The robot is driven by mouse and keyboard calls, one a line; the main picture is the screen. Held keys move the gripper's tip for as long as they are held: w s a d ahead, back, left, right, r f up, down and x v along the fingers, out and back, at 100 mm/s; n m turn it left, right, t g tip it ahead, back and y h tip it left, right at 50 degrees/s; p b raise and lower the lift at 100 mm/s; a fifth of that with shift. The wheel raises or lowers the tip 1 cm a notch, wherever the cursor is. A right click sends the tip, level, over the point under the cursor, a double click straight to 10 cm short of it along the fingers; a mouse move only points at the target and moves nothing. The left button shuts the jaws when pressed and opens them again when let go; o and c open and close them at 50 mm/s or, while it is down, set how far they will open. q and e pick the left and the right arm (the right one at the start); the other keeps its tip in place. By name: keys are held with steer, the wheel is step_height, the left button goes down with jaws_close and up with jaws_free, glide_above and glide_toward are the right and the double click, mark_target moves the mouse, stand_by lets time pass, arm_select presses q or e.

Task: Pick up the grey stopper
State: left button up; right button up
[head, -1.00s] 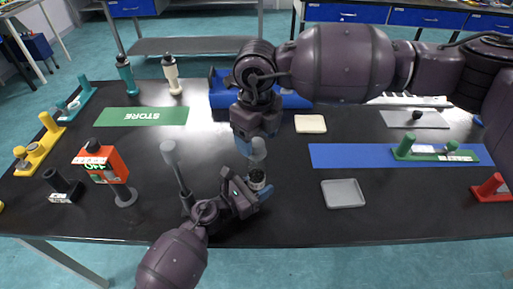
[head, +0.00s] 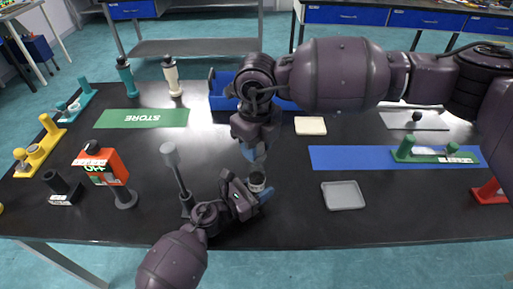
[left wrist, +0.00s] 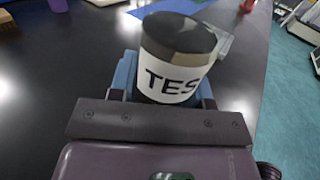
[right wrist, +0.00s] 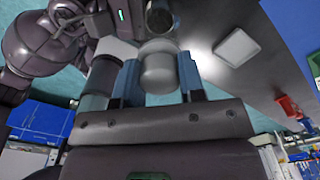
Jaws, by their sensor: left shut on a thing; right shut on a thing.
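The grey stopper (right wrist: 158,72) is a pale, smooth cylinder between the blue fingers of my right gripper (right wrist: 160,82), which is shut on it. In the head view the right gripper (head: 256,152) hides the stopper. My left gripper (head: 252,192) is shut on a dark jar (head: 257,180), held above the table just below the right gripper. In the left wrist view the jar (left wrist: 176,62) has a white label reading "TES" and sits between the blue fingers of the left gripper (left wrist: 165,85). The stopper is apart from the jar.
A grey tray (head: 343,196) lies to the right. A blue bin (head: 222,98) is behind my right gripper. The table between tray and front edge is clear.

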step_height(320, 180, up, 15)
stand_by(1.3)
arm_select(q)
steer(key=o, duration=1.3)
